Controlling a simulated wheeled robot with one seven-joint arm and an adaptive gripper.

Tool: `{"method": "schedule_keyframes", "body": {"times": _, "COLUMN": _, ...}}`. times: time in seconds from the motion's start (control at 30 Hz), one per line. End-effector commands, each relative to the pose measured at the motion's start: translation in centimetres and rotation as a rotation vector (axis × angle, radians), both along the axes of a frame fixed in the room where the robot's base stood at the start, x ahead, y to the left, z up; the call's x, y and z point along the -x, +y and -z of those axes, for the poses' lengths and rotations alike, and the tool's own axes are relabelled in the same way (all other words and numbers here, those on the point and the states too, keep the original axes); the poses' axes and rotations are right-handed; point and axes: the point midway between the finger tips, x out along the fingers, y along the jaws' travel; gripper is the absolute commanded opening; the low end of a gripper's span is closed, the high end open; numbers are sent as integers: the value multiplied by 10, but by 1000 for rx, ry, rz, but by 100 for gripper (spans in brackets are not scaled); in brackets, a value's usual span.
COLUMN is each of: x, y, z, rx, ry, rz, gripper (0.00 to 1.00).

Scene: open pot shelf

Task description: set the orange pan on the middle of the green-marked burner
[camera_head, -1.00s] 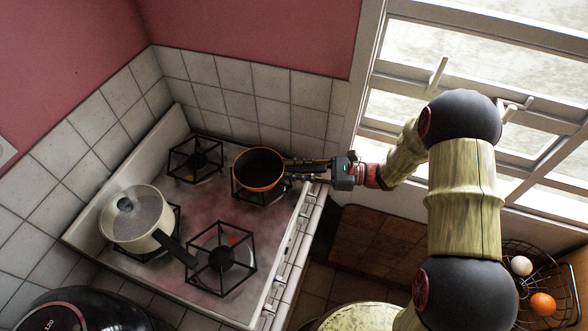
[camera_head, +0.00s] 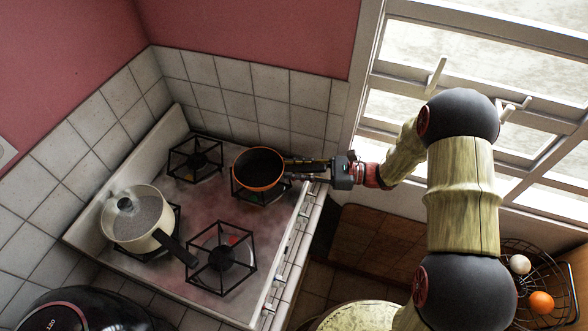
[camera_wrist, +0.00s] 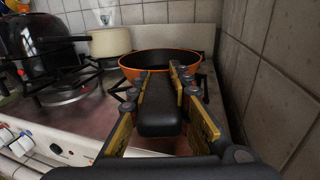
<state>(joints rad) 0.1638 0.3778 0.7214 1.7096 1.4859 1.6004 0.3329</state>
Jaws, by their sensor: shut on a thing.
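The orange pan (camera_head: 258,170), dark inside with an orange rim, is level over the back right burner (camera_head: 246,196) in the head view. Whether it rests on the grate or hovers just above cannot be told. My gripper (camera_head: 291,168) is shut on its black handle, reaching in from the right. In the wrist view the pan (camera_wrist: 150,60) lies ahead of my gripper (camera_wrist: 160,75), with the handle (camera_wrist: 162,112) between the fingers. No green mark shows clearly on any burner; the pan hides much of the one under it.
A cream pot with a lid (camera_head: 136,218) stands on the left burner. The back left burner (camera_head: 196,161) and the front burner (camera_head: 222,258) are bare. Tiled walls (camera_head: 215,75) close in behind the stove. A wire basket (camera_head: 552,270) with fruit is at lower right.

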Motion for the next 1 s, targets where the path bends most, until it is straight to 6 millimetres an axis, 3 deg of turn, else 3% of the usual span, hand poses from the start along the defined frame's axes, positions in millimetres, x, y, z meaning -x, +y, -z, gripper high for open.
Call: {"method": "schedule_keyframes", "body": {"times": 1.0, "x": 0, "y": 0, "z": 8, "rx": -2, "ry": -2, "rz": 0, "gripper": 0}}
